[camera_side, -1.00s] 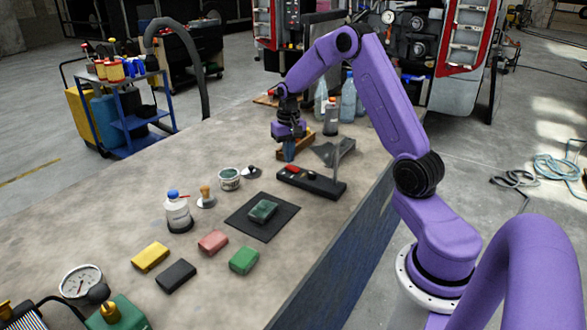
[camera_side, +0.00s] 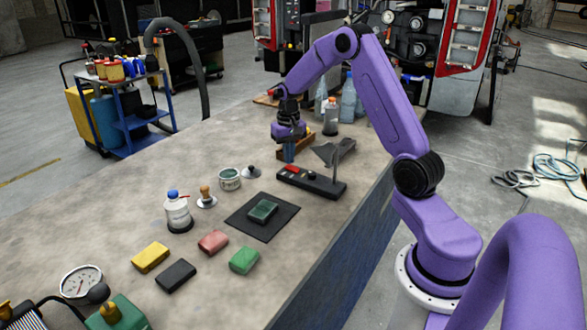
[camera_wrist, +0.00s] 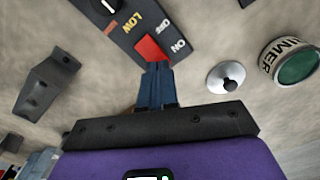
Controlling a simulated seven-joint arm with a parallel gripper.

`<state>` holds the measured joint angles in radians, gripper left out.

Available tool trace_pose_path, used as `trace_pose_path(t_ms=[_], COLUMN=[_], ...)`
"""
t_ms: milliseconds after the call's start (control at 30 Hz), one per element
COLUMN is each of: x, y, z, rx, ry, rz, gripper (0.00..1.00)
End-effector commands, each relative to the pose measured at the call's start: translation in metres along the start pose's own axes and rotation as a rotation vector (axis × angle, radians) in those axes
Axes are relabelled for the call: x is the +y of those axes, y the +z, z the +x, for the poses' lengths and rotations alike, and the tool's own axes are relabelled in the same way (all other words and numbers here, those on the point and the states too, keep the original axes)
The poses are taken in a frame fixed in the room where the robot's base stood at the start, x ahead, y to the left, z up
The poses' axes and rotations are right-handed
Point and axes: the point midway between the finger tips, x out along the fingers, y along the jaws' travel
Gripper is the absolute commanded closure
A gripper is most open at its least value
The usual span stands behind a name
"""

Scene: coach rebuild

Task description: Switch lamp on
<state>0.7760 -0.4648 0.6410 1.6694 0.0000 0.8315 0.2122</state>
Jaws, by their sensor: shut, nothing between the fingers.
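A red rocker switch (camera_side: 293,170) sits on the bar's left part. My gripper (camera_side: 289,158) points down just behind the switch. Its shut, empty fingertips (camera_wrist: 157,68) show right at the switch's near edge; I cannot tell whether they touch it.
A white-and-green tin (camera_side: 229,179) and a small round-knobbed metal piece (camera_side: 251,171) stand left of the base. A dark bracket (camera_wrist: 47,85) stands at the other side in the wrist view. Bottles (camera_side: 348,100) stand behind. A dark mat (camera_side: 262,217) lies in front.

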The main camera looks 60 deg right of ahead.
Motion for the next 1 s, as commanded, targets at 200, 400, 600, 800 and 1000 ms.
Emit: trace_pose_path(t_ms=[200,400,600,800,1000], x=[0.000,0.000,0.000,0.000,0.000], y=[0.000,0.000,0.000,0.000,0.000], z=[0.003,0.006,0.008,0.011,0.013], rx=[-0.001,0.000,0.000,-0.001,-0.001], ry=[0.000,0.000,0.000,0.000,0.000], rz=[0.000,0.000,0.000,0.000,0.000], gripper=[1.00,1.00,1.00,1.00,1.00])
